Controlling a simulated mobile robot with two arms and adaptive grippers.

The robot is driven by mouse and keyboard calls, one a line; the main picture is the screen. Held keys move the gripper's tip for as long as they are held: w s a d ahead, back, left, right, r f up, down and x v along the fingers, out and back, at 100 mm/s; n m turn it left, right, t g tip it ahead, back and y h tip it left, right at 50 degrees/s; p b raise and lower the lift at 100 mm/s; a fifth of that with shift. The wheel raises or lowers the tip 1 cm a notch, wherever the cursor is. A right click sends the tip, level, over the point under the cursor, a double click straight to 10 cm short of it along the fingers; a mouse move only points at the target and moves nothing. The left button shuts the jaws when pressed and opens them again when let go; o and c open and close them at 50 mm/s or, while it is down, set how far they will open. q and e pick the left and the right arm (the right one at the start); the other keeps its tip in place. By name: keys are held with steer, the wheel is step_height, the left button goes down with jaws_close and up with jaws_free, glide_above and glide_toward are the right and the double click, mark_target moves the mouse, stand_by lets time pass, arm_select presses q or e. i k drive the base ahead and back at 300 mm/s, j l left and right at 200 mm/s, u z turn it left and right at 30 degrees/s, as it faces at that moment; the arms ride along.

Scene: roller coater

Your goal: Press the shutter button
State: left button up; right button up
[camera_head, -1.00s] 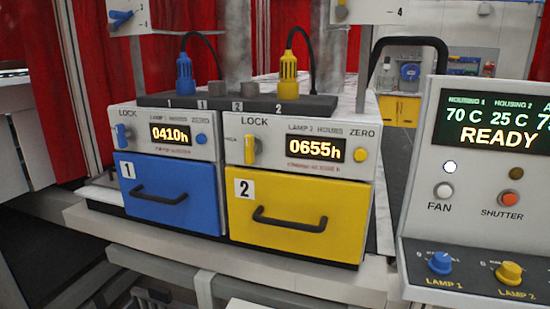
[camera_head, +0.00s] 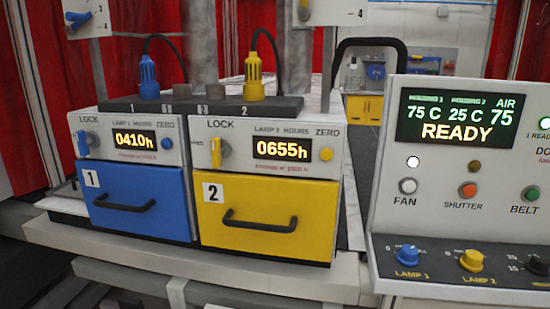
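The shutter button (camera_head: 467,190) is a small orange-red round button with a "SHUTTER" label below it. It sits on the grey control panel (camera_head: 384,215) at the right of the head view, between the white FAN button (camera_head: 407,186) and the green BELT button (camera_head: 531,194). The indicator above the shutter button (camera_head: 474,167) looks dark amber, while the one above FAN (camera_head: 413,162) is bright white. The panel display (camera_head: 451,120) reads 75 C, 25 C, AIR 75 and READY. Neither gripper is in view.
A blue drawer (camera_head: 138,203) marked 1 and a yellow drawer (camera_head: 262,218) marked 2 stand left of the panel, with hour displays and lock switches above. Blue and yellow plugs with black cables stand on top. LAMP knobs (camera_head: 471,260) line the panel's lower ledge.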

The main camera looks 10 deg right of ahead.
mark_target(469, 190)
steer(key=z, duration=1.5)
